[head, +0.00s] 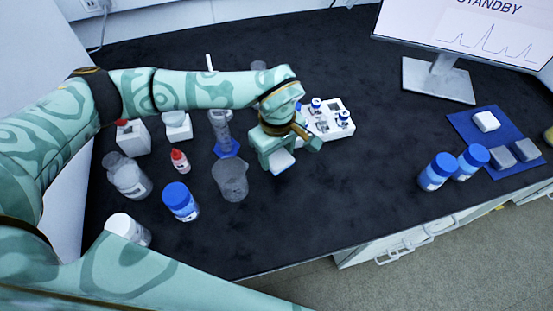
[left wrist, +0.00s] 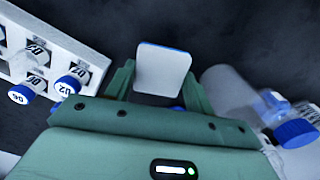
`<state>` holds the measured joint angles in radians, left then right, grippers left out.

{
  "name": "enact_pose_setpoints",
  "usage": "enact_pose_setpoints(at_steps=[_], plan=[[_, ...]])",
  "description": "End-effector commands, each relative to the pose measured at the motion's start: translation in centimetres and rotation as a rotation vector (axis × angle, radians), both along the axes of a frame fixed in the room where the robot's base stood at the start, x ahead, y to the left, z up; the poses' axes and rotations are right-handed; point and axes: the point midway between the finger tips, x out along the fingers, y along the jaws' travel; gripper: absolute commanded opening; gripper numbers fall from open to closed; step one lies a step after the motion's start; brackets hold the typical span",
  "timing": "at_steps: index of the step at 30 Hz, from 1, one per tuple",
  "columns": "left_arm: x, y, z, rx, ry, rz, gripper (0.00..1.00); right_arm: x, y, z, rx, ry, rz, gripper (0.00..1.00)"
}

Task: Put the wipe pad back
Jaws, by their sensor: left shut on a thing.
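The wipe pad (head: 281,162) is a small, flat, white piece with a blue edge. My left gripper (head: 276,154) is shut on it above the dark bench, beside the vial rack. In the left wrist view the wipe pad (left wrist: 162,68) stands out between the two green fingers. A blue mat (head: 468,130) lies on the bench's right part, with a white block (head: 486,121) and two grey blocks (head: 500,157) on it. My right gripper is not in view.
A white vial rack (head: 345,131) stands just right of my left gripper. A clear beaker (head: 231,181), a blue-capped bottle (head: 180,201) and other labware stand to the left. Two blue-capped bottles (head: 437,171) stand left of the mat. A monitor stand (head: 438,80) is behind. Mid-bench is clear.

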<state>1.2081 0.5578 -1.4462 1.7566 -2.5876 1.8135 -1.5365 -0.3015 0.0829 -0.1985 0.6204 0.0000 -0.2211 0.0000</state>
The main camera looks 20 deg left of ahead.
Motion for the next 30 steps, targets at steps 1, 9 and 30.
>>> enact_pose_setpoints(at_steps=[1,9,30], plan=[[0.2,0.3,-0.5,0.001,0.002,0.002,0.32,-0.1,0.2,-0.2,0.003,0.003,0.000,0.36],[0.4,0.5,-4.1,0.000,0.002,0.000,0.32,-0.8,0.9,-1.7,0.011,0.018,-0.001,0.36],[0.4,0.5,-3.9,0.001,-0.001,0.000,0.75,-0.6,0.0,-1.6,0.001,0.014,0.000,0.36]])
